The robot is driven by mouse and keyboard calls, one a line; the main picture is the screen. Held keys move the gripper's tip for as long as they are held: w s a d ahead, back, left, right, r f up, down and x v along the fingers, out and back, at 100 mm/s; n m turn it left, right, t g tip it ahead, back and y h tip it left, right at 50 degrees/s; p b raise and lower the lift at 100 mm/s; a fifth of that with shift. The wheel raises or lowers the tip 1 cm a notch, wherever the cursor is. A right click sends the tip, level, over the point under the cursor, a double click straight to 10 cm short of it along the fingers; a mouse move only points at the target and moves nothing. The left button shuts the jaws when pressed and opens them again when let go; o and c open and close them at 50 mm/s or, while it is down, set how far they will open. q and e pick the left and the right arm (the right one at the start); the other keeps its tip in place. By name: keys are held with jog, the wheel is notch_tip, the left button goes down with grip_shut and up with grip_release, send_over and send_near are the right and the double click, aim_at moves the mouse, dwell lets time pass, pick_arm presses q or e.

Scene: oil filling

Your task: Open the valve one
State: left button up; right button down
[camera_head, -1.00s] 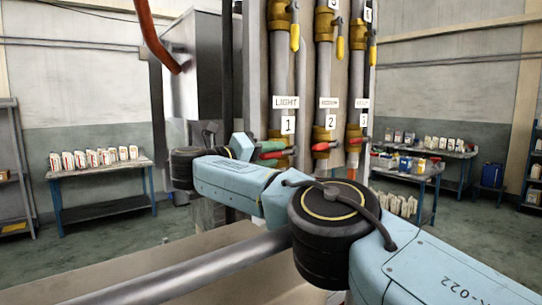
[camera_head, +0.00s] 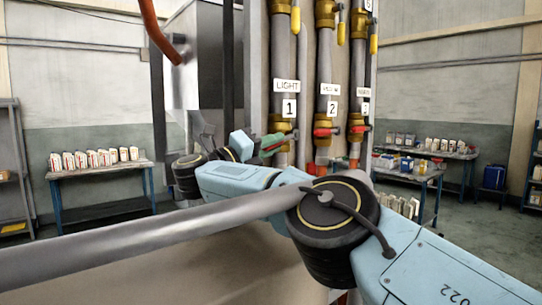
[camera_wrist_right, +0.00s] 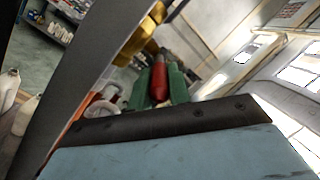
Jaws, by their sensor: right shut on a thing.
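Pipe one is the left pipe, with a "LIGHT" label (camera_head: 286,86) and a "1" plate (camera_head: 289,108). Its brass valve (camera_head: 281,124) sits low on the pipe. My right gripper (camera_head: 272,144) has green fingers and is at this valve, just below the plate. In the right wrist view the red handle (camera_wrist_right: 158,82) lies between the green fingers, which are shut on it. In the head view the fingers mostly hide this handle. My left gripper is not in view.
Valve two's red handle (camera_head: 323,132) and valve three's (camera_head: 358,129) are close on the right. Yellow-handled valves (camera_head: 295,20) sit higher up. A thick grey metal bar (camera_head: 150,236) crosses the foreground. A table with several white containers (camera_head: 100,170) stands at the left.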

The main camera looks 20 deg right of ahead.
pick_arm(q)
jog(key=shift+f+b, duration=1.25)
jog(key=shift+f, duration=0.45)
pick_arm(e)
jog(key=shift+d+f+t+h, duration=0.15)
jog(key=shift+f+t+h, duration=0.15)
jog(key=shift+f+h, duration=0.35)
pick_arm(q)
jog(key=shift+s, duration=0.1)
pick_arm(e)
jog(key=shift+r, duration=0.15)
jog(key=c, duration=1.3)
grip_release()
